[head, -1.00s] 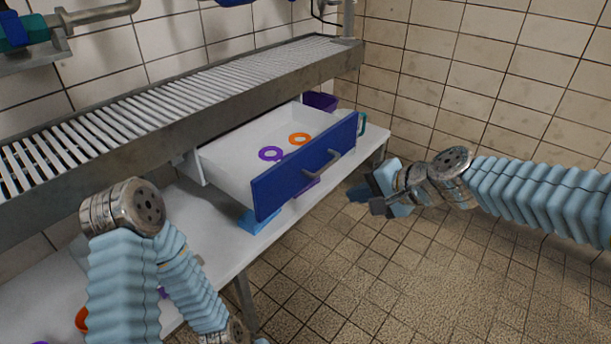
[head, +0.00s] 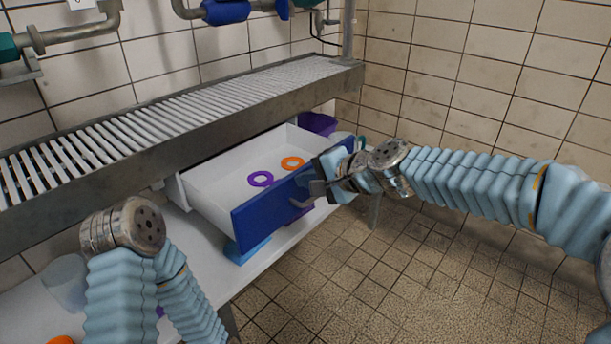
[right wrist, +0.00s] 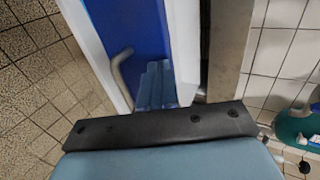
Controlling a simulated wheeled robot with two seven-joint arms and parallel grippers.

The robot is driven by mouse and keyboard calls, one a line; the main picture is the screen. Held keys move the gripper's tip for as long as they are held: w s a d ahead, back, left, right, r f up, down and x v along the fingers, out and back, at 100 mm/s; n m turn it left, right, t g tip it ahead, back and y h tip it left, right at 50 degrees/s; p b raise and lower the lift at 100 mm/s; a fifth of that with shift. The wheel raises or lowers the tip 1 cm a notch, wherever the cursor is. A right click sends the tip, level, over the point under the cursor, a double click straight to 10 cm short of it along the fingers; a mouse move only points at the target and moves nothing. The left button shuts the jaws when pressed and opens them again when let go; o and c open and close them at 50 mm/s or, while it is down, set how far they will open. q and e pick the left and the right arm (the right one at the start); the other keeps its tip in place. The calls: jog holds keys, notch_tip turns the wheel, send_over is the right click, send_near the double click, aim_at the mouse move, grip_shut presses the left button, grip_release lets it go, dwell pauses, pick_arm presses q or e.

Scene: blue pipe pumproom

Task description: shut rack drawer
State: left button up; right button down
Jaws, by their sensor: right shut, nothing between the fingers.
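The rack drawer (head: 215,190) is open, sticking out below the slatted metal rack. It has white walls and a blue front (head: 265,215) with a grey bar handle (head: 304,200). A purple ring (head: 261,179) and an orange ring (head: 292,163) lie inside it. My right gripper (head: 318,178) is shut and empty, at the right part of the blue front, beside the handle. In the right wrist view the fingers (right wrist: 157,85) are close to the blue front; I cannot tell whether they touch it. My left arm is at the lower left, and its gripper is out of the picture.
The slatted metal rack (head: 200,112) runs above the drawer. A white table (head: 205,235) lies below, with a blue item (head: 246,248) under the drawer. A purple bin (head: 318,123) stands behind. The tiled floor in front is clear.

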jog(key=shift+w+a, duration=0.15)
jog(key=shift+a, duration=0.15)
pick_arm(q)
jog(key=shift+r, duration=0.1)
